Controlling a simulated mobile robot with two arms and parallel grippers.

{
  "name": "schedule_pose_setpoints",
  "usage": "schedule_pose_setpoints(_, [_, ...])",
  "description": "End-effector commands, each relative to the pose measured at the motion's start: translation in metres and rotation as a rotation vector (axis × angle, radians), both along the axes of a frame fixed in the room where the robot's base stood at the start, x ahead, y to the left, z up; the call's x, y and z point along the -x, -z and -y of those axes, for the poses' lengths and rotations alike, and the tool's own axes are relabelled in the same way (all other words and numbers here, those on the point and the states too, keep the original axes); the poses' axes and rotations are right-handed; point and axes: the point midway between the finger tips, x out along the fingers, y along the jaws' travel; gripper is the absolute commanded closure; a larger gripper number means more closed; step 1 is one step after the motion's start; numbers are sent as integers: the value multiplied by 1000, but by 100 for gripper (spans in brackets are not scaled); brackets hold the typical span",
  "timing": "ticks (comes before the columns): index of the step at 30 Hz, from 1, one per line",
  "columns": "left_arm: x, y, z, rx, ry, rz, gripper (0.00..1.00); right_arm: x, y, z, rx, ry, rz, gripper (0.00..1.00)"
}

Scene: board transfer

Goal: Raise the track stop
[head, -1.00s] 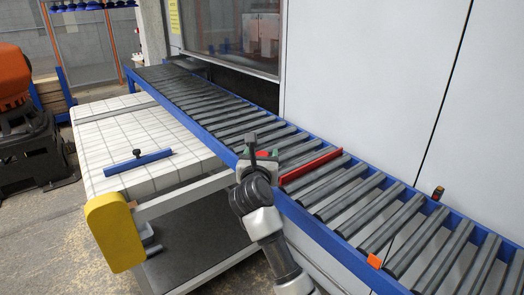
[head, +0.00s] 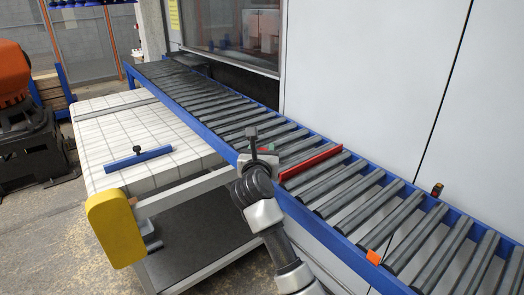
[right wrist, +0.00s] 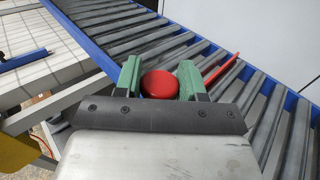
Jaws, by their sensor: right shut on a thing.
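The track stop shows as a red bar (head: 312,165) lying across the roller track; it also appears in the right wrist view (right wrist: 222,70). A round red knob (right wrist: 159,84) sits between the green fingers of my right gripper (right wrist: 159,80), which is shut on it. In the head view my right gripper (head: 262,157) is at the near blue rail, at the near end of the red bar. The gripper hides most of the knob and how it joins the bar. My left gripper is not in view.
The roller track (head: 220,127) runs from back left to front right, with an orange marker (head: 373,257) on its near rail. A white tiled table (head: 105,130) stands left, bearing a blue bar (head: 139,160) with a black knob. A yellow part (head: 113,229) projects in front.

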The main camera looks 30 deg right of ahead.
Motion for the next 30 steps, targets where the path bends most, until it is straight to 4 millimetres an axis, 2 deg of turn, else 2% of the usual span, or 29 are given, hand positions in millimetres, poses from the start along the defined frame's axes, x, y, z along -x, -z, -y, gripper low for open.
schedule_pose_setpoints(1, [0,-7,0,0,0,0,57,0,-9,0,0,0,3,100])
schedule_pose_setpoints(6, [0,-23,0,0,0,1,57,0,-27,0,0,0,5,100])
schedule_pose_setpoints(15, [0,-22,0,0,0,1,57,0,-29,0,5,0,10,100])
schedule_pose_setpoints(16, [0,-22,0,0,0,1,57,0,-29,0,6,0,11,59])
schedule_pose_setpoints(20, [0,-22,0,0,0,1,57,0,-28,0,4,0,9,39])
schedule_pose_setpoints(30, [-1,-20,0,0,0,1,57,2,-25,-2,1,-1,4,38])
